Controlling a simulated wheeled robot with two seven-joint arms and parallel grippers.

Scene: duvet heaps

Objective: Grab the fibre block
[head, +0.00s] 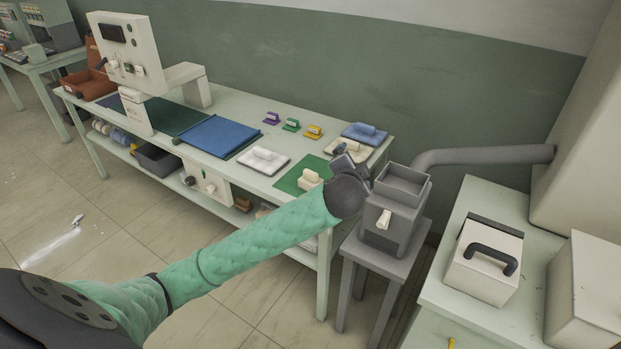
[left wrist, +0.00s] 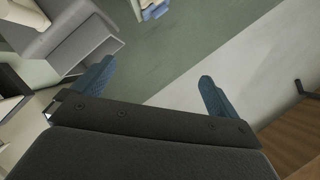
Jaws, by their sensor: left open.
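My left gripper (head: 350,160) is over the right end of the workbench, beside the grey hopper machine (head: 392,215). In the left wrist view its two blue fingers (left wrist: 155,85) are spread wide with nothing between them. Several blocks lie on the bench; I cannot tell which is the fibre block. A cream block (head: 309,176) on a green mat is just left of the gripper. A white block (head: 263,154) sits on a white pad farther left. A cream block (head: 346,145) and a blue block (head: 365,131) lie behind the gripper. My right gripper is not in view.
The hopper machine stands on a grey stool (head: 358,262) with a pipe (head: 480,155) running right. A cream box with a black handle (head: 487,262) stands on a cabinet at right. Small purple (head: 272,118), green (head: 291,125) and yellow (head: 313,131) blocks line the bench back.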

